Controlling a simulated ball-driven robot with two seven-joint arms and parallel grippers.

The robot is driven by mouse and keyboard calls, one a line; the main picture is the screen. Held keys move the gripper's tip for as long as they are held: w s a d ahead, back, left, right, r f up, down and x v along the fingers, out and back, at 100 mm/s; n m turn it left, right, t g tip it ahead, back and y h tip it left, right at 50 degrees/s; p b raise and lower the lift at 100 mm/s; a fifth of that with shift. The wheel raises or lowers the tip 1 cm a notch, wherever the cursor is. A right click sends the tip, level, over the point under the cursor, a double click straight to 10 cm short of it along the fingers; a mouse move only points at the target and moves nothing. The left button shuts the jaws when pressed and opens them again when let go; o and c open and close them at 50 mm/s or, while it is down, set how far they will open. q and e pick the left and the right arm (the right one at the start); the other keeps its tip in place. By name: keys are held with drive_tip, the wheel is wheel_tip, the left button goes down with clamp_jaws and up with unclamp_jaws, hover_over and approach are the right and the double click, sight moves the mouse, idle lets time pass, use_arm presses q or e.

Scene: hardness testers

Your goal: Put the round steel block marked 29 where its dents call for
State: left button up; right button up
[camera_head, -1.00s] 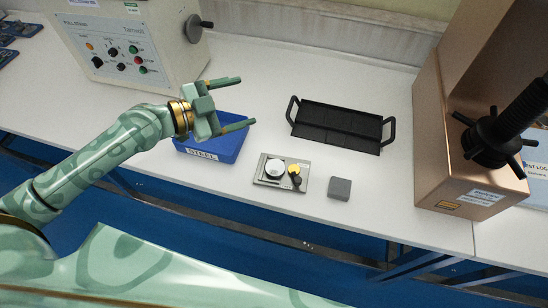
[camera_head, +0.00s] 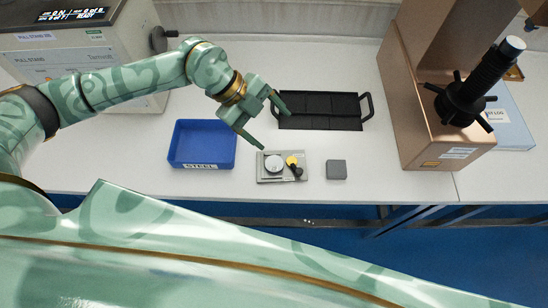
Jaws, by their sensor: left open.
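A round silver disc (camera_head: 273,163) lies on the left of a small grey plate (camera_head: 265,179) at the table's front; it may be the steel block, but no number or dents are readable. A yellow disc (camera_head: 292,160) and a small black piece (camera_head: 298,171) share the plate. My left gripper (camera_head: 275,130) is open and empty, above the table between plate and black tray, its near fingertip just behind the disc in the picture. An empty-looking blue bin (camera_head: 230,146) labelled STEEL stands left of the plate. A black tray (camera_head: 320,125) with compartments and two handles stands behind. My right gripper is out of view.
A grey square block (camera_head: 336,169) sits right of the plate. A copper-coloured tester (camera_head: 425,130) with a black spindle (camera_head: 466,100) stands at right, beside a blue-white log book (camera_head: 512,125). A pull stand (camera_head: 85,45) is behind my left arm. The table between grey block and tester is clear.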

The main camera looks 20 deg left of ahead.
use_arm(q)
drive_tip(key=w+a+f+n+y, duration=0.1)
drive_tip(key=a+f+n+y, duration=0.2)
drive_tip(key=a+n, duration=0.2)
drive_tip(key=n+b, duration=0.2)
approach(274, 164)
drive_tip(key=shift+w+d+f, duration=0.15)
drive_tip(key=shift+d+f, duration=0.65)
drive_tip(key=shift+d, duration=0.2)
drive_tip(key=shift+d+f, duration=0.1)
drive_tip(key=shift+f, duration=0.35)
drive_tip(key=b+x, duration=0.1)
drive_tip(key=x, duration=0.1)
drive_tip(key=a+b+x, duration=0.1)
drive_tip(key=x, duration=0.2)
drive_tip(key=shift+f, duration=0.2)
drive_tip(key=shift+s, duration=0.2)
drive_tip(key=shift+c, duration=0.5)
drive_tip(key=c, duration=1.3)
